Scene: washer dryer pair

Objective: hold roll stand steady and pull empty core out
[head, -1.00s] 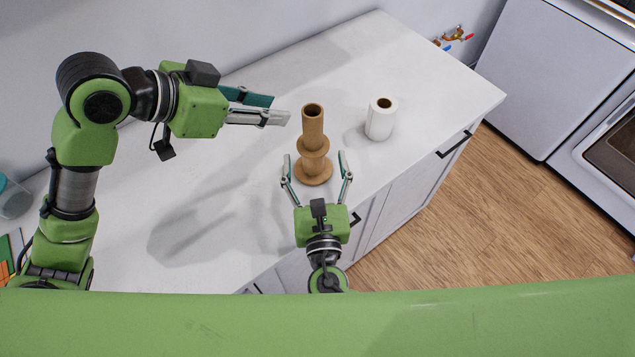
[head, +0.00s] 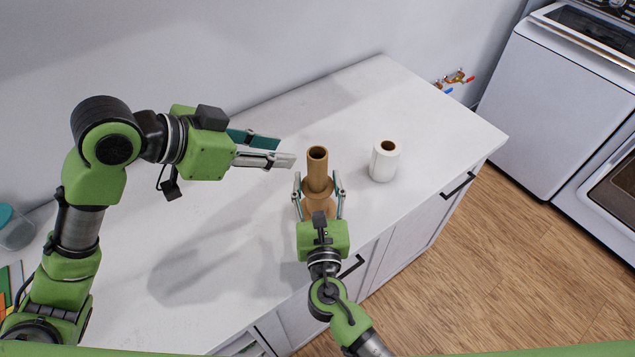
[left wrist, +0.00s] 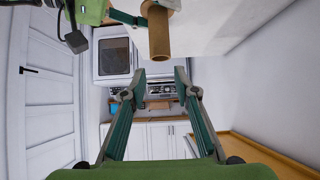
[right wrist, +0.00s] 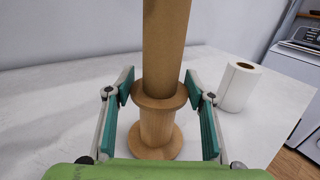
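The roll stand (head: 318,205) is brown wood with a round base and a flange above it, upright on the white counter. The brown tube-shaped core (head: 317,168) stands upright above the flange, its open top showing. My right gripper (head: 318,180) is open, one finger on each side of the stand. In the right wrist view the stand (right wrist: 157,127) and core (right wrist: 166,40) rise between the pads, with gaps beside the lower post. My left gripper (head: 286,150) is open and empty, left of the core's top. The left wrist view shows the core (left wrist: 159,35) beyond its parted fingers.
A white paper roll (head: 384,161) stands on the counter (head: 420,110), right of the stand; it also shows in the right wrist view (right wrist: 238,87). A wall runs behind the counter. White laundry machines (head: 550,100) stand at right. The counter left of the stand is mostly clear.

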